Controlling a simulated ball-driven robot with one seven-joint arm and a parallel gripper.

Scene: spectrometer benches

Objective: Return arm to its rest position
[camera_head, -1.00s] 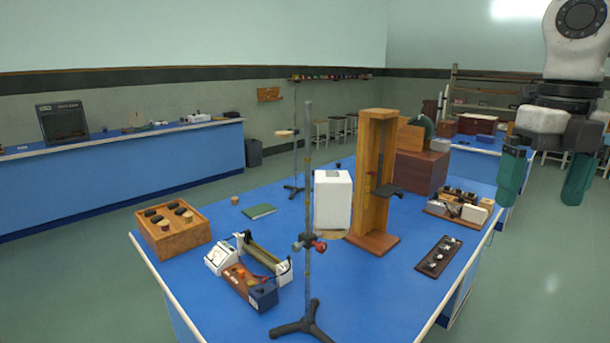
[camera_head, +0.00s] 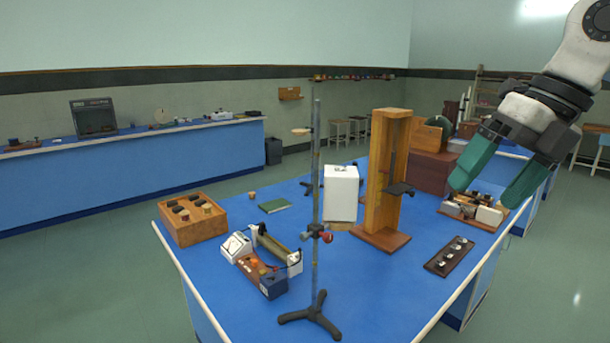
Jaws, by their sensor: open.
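My gripper (camera_head: 487,196) is in the upper right of the head view, at the end of my arm. Its two green fingers are spread apart, with nothing between them. It is tilted, with the fingers pointing down and to the left. In the picture it overlaps the right edge of the blue bench (camera_head: 372,290), in front of a wooden tray of small parts (camera_head: 457,208). I cannot tell how far above the bench it is.
A retort stand (camera_head: 316,250), a white box (camera_head: 341,194) and a tall wooden frame (camera_head: 378,190) stand on the bench. A wooden crate (camera_head: 190,232), an electrical apparatus (camera_head: 262,276) and a dark strip (camera_head: 448,257) lie around them.

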